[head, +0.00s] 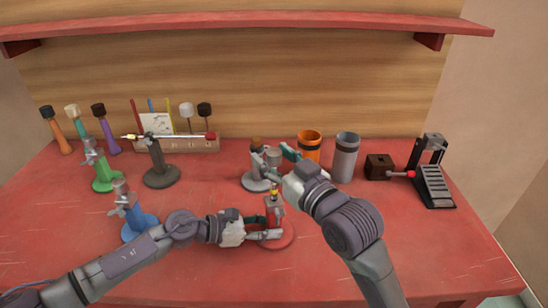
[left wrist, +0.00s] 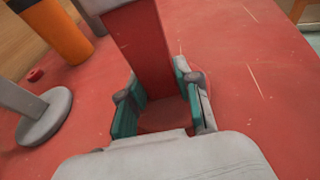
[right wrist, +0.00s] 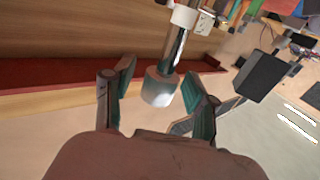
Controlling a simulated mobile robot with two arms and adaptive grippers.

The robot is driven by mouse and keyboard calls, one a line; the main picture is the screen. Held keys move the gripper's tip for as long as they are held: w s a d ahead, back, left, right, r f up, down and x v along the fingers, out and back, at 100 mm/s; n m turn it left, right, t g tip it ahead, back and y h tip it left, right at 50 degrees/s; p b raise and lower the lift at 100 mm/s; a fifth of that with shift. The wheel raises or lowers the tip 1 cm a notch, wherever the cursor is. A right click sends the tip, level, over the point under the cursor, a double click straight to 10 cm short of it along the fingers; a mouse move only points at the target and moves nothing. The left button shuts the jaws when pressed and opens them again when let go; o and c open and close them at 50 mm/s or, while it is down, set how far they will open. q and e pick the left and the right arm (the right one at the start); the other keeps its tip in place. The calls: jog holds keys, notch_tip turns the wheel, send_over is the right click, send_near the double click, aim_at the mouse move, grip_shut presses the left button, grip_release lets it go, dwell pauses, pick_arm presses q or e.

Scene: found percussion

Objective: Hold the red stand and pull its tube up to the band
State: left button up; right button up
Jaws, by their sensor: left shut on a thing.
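The red stand (head: 274,212) is near the front middle of the red table, on a round red base (head: 288,238). My left gripper (head: 266,232) is low at the stand, shut on its post. In the left wrist view the red post (left wrist: 145,48) rises between the teal pads. A grey-capped silver tube (right wrist: 174,50) shows in the right wrist view, apparently the red stand's. Its cap (right wrist: 159,88) is between the parted fingers of my right gripper (right wrist: 158,92), apart from both pads. In the head view a yellow mark (head: 274,192) shows near the stand's top; my right arm partly hides this area.
Blue (head: 138,222), green (head: 104,180) and dark grey (head: 160,175) stands are on the left. A grey stand (head: 256,184) is close behind the red one. Orange (head: 309,146) and grey (head: 345,160) cups stand behind right. The front right table is clear.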

jog(key=v, duration=1.2)
pick_arm(q)
jog(key=o, duration=0.9)
jog(key=shift+o, duration=0.2)
